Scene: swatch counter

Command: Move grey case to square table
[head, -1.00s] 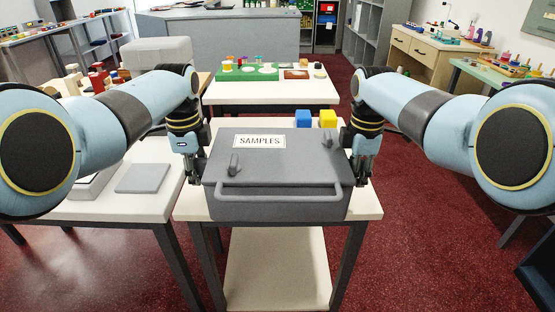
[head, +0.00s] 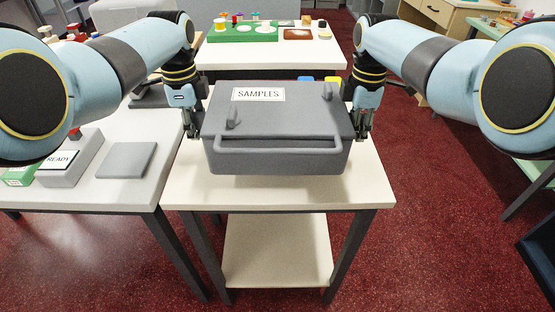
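The grey case (head: 278,124), with a "SAMPLES" label and a front bar handle, is level between my two grippers. It appears to hang a little above the pale table (head: 270,192), with a soft shadow under its front. My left gripper (head: 193,134) is at the case's left side and my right gripper (head: 362,136) at its right side. Both seem shut on the case's sides; the exact grip points are hidden. Another pale table (head: 270,58) stands behind. The frames do not show which table is the square one.
A left table (head: 95,185) bears a "READY" box (head: 70,160) and a grey flat plate (head: 126,160). Blue (head: 305,78) and yellow (head: 332,78) blocks are partly hidden behind the case. The back table bears a green tray (head: 243,34). Red floor is open at right.

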